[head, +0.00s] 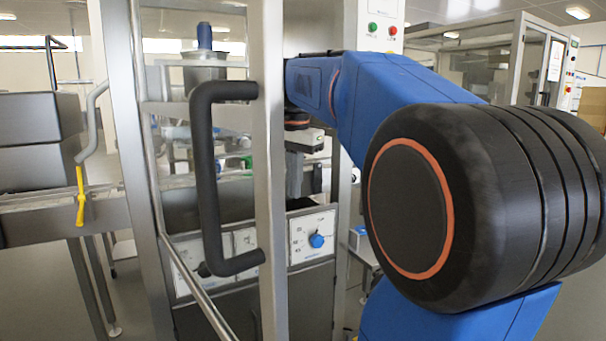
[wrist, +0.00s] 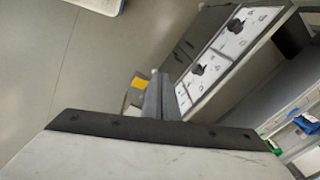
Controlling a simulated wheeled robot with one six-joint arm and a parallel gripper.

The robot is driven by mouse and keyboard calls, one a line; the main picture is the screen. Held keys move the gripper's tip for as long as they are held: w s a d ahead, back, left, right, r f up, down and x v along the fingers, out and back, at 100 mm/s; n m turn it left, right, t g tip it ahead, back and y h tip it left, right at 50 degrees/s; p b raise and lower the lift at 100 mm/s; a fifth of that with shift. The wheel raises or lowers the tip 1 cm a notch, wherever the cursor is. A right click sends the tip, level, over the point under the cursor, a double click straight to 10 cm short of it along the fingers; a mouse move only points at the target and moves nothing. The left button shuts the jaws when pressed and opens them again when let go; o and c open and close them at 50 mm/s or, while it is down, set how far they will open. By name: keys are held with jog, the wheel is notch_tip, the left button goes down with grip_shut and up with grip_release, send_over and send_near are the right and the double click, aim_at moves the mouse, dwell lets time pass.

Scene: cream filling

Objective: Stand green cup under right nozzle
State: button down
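My gripper (head: 294,188) hangs below my blue arm at the front of the filling machine, behind the door frame. In the wrist view its grey fingers (wrist: 160,100) are seen end-on, with no cup visible at them; I cannot tell whether they are open or shut. A small green thing (head: 247,162) shows behind the door handle, left of my gripper. Green also shows at the right edge of the wrist view (wrist: 272,147), near a blue part (wrist: 306,124). I cannot tell whether either is the green cup. The right nozzle cannot be made out.
The machine's door frame (head: 268,60) and black handle (head: 205,170) stand in front of the work space. A control panel with a blue knob (head: 317,240) is below my gripper. A metal hopper (head: 204,72) is above left. A conveyor (head: 60,205) runs at left.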

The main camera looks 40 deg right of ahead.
jog(key=s+a+f+n+t, duration=0.1)
jog(key=s+a+f+n, duration=0.4)
jog(key=f, duration=0.3)
jog(key=s+a+f+n+t, duration=0.1)
jog(key=s+a+f+n, duration=0.4)
jog(key=a+f, duration=0.2)
jog(key=s+a+f+n+t, duration=0.1)
jog(key=s+a+f+n, duration=0.4)
jog(key=f, duration=0.5)
jog(key=shift+s+a+f+n+t+y, duration=0.35)
jog(key=shift+s+a, duration=0.2)
jog(key=shift+a, duration=0.4)
jog(key=c, duration=2.4)
grip_release()
jog(key=shift+c, duration=0.2)
